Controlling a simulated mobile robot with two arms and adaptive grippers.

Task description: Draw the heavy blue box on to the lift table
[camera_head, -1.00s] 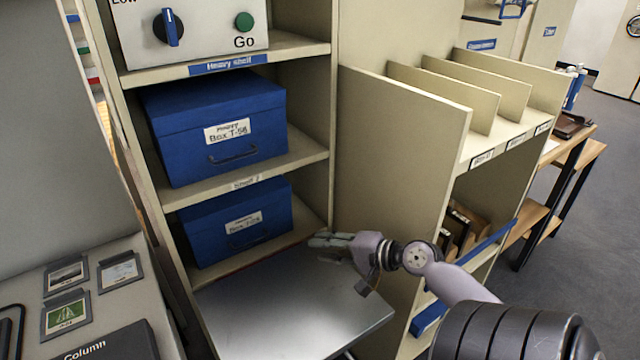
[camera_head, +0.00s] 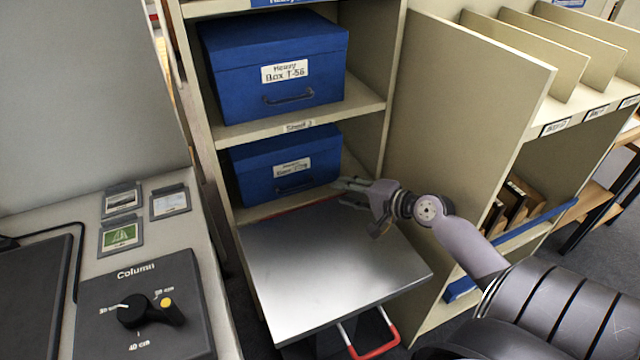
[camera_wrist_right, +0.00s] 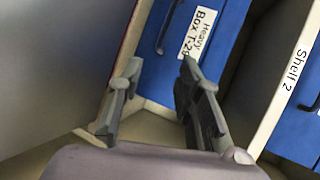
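Two blue boxes with white labels and dark handles stand on shelves in the head view. The upper box (camera_head: 225,60) reads "Heavy Box T-56". The lower box (camera_head: 250,182) stands just behind the grey lift table (camera_head: 325,265); its label reads "Heavy Box T-29" in the right wrist view (camera_wrist_right: 160,75). The lift table's top is bare. My right gripper (camera_head: 345,184) is over the table's back right corner, near the lower box's right front edge. In the right wrist view its fingers (camera_wrist_right: 162,75) are apart with nothing between them; the handle is beyond them. My left gripper is out of view.
The shelf board (camera_head: 300,126) marked Shelf 2 runs above the lower box. A beige upright panel (camera_head: 450,110) stands close to the right of my right gripper. A Column control panel (camera_head: 145,310) with a knob is at lower left. A red handle (camera_head: 372,350) sits below the table.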

